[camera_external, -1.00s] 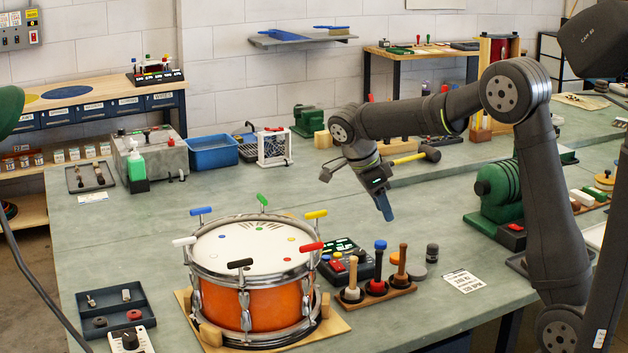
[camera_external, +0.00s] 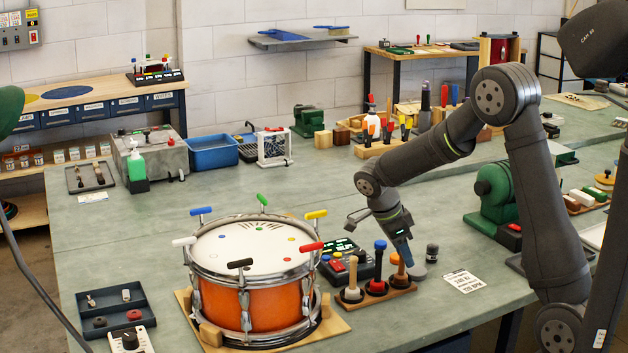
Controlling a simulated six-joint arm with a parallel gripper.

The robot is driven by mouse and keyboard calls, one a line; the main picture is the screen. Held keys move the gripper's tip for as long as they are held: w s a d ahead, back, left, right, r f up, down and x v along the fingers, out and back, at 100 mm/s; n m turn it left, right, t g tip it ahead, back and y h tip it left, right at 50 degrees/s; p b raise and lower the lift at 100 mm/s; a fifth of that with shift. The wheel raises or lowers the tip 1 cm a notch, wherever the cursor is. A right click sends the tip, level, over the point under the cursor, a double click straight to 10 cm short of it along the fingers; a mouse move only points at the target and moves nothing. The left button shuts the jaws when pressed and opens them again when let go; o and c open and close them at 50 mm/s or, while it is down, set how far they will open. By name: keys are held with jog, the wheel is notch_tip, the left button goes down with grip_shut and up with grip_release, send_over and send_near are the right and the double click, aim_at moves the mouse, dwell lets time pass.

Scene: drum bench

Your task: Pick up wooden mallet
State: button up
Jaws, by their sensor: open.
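A small wooden rack (camera_external: 402,292) near the front of the bench holds three upright sticks. The left one has a pale wooden handle (camera_external: 352,274), the middle one has a blue top and red base (camera_external: 379,264), and the right one is brown wood (camera_external: 399,279). Which one is the wooden mallet is not certain; the right one is plain brown wood. My gripper (camera_external: 406,257) is open and points down at the right stick, hiding its upper part. I cannot tell whether the jaws are around it or just in front of it.
An orange snare drum (camera_external: 262,302) with coloured keys stands left of the rack. A dark control box (camera_external: 343,262) is just behind the rack. A dark cylinder (camera_external: 432,253) stands close right of my gripper, and a printed card (camera_external: 461,281) lies further right.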

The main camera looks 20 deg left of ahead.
grip_shut()
dwell(0.3)
